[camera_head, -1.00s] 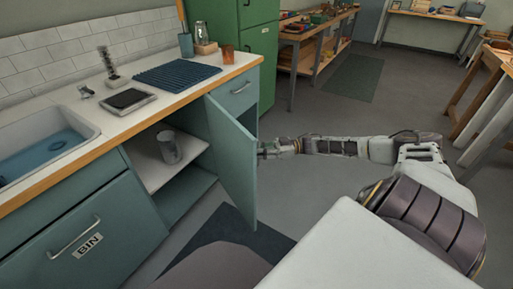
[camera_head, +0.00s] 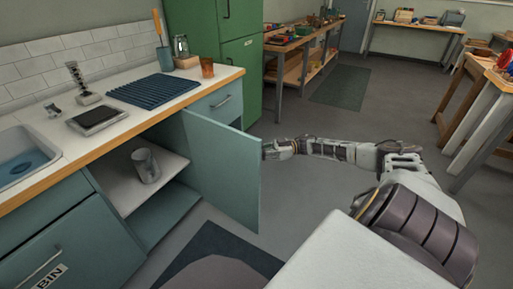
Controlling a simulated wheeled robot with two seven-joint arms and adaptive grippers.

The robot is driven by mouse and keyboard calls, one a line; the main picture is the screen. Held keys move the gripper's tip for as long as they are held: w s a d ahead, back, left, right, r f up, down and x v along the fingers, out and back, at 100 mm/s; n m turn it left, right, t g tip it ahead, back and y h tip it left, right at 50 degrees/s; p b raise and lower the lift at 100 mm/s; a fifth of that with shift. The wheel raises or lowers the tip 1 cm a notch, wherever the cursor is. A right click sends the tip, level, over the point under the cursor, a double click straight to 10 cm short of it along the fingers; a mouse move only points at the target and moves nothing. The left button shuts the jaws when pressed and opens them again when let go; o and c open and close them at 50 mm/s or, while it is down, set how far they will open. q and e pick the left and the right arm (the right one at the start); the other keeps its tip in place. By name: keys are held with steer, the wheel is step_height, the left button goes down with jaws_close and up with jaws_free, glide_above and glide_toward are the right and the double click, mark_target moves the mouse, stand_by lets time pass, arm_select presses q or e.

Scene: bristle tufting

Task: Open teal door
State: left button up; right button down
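The teal door (camera_head: 222,175) of the cabinet under the counter stands swung well open, its broad face toward me. My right gripper (camera_head: 268,151) is at the door's far side near its free edge. The door hides part of its fingers, so I cannot tell whether they are open or shut, or whether they hold a handle. The cabinet inside shows a pale shelf (camera_head: 117,184) with a grey metal cup (camera_head: 146,166) on it. My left gripper is not in view.
The counter holds a blue ribbed mat (camera_head: 153,89), a sink (camera_head: 22,158) and an orange cup (camera_head: 207,67). A drawer (camera_head: 217,101) is above the door. A dark mat (camera_head: 220,250) lies on the floor. Open floor lies to the right.

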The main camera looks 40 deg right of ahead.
steer(key=shift+f, duration=0.1)
steer(key=c, duration=1.5)
jaws_free()
steer(key=shift+s+d, duration=0.1)
steer(key=shift+v, duration=5.9)
